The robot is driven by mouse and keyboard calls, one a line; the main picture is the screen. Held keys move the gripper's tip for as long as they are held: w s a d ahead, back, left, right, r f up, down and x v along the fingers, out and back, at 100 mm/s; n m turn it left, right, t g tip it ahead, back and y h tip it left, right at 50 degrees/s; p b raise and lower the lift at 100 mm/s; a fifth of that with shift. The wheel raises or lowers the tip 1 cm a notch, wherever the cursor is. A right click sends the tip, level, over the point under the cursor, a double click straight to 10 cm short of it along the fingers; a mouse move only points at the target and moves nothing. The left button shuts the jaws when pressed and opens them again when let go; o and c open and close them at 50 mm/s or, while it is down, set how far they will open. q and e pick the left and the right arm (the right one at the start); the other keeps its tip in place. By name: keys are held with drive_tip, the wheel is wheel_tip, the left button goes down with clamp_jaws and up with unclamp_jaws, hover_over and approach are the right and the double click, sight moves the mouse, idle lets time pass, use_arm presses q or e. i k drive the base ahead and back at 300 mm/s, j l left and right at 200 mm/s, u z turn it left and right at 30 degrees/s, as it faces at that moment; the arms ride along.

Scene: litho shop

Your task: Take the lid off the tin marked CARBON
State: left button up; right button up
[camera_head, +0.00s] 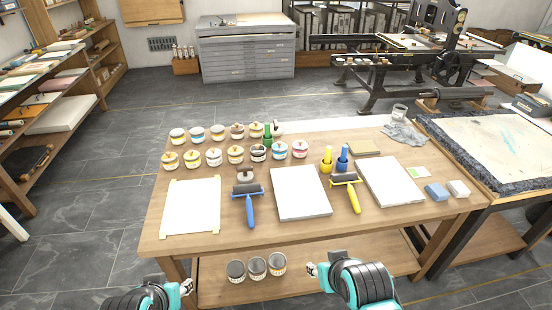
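Several small ink tins stand in two rows at the back left of the wooden table, such as one in the front row (213,157) and one in the back row (197,134). Their labels are too small to read, so I cannot tell which one is marked CARBON. Most appear to have lids on. My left gripper (187,288) is at the bottom left, in front of the table and well short of the tins. My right gripper (312,270) is at the bottom centre, also in front of the table. Both are small and partly hidden by my arms; their fingers cannot be made out clearly.
The table (258,214) also holds a taped white sheet (192,206), pale slabs (300,192), a blue-handled roller (249,200) and a yellow-handled roller (349,188). Green (267,138), yellow (326,161) and blue (343,160) upright items stand near the tins. Three cans (257,268) sit on the lower shelf.

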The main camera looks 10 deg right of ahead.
sight(258, 150)
drive_tip(key=j, duration=1.15)
drive_tip(key=i+l, duration=0.8)
drive_tip(key=i, duration=0.15)
